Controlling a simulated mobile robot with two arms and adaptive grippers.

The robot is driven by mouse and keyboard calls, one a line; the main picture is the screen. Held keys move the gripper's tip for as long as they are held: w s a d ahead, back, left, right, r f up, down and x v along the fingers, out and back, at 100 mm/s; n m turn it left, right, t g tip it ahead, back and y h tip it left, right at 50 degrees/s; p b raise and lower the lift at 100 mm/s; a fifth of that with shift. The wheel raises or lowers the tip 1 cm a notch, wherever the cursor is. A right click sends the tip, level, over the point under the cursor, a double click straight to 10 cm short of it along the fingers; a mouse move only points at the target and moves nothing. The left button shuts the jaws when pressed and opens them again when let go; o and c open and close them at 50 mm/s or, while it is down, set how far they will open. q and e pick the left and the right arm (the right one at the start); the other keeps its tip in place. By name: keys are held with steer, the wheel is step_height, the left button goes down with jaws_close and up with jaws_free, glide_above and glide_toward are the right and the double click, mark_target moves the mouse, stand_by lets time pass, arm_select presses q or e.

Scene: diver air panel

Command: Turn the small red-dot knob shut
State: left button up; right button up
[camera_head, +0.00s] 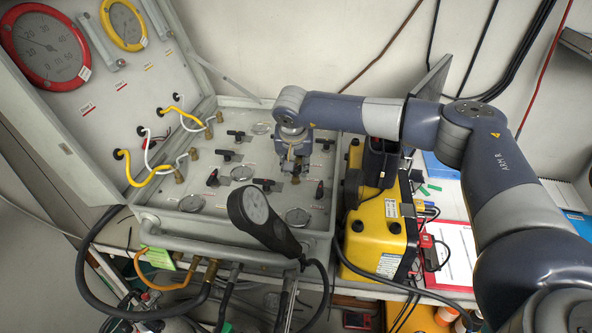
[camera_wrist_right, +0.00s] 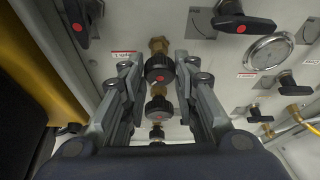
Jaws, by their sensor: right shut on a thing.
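The small black knob with a red dot (camera_wrist_right: 160,69) sits on a brass valve between the two fingers of my right gripper (camera_wrist_right: 158,66) in the right wrist view. The gripper is shut on this knob, one finger on each side. In the head view my right gripper (camera_head: 294,170) points down at the right part of the grey panel (camera_head: 225,200), and it hides the knob there. Another small black knob (camera_wrist_right: 159,108) lies lower in the wrist view, between the finger bases. My left gripper is not in view.
Black lever handles with red dots (camera_wrist_right: 244,20) stand close to the fingers, beside a round gauge (camera_wrist_right: 268,51). A black handheld gauge (camera_head: 256,212) stands at the panel's front. A yellow case (camera_head: 378,228) is close on the right. The open lid (camera_head: 85,115) rises on the left.

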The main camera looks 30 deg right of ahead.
steer(key=m+b, duration=0.1)
steer(key=m, duration=0.1)
steer(key=m+g+h+b, duration=0.1)
steer(key=m, duration=0.1)
steer(key=shift+w+a+f+m, duration=0.1)
steer(key=shift+a+m, duration=0.05)
steer(key=shift+m, duration=0.15)
steer(key=m+g+b, duration=0.1)
steer(key=m, duration=0.1)
steer(key=shift+m+h, duration=0.3)
steer(key=shift+h, duration=0.1)
steer(key=shift+w+m+g, duration=0.1)
steer(key=shift+m+g, duration=0.5)
steer(key=shift+m, duration=0.8)
steer(key=o, duration=1)
steer(key=shift+r, duration=0.2)
steer(key=v, duration=1.1)
steer(key=shift+a+r, duration=0.35)
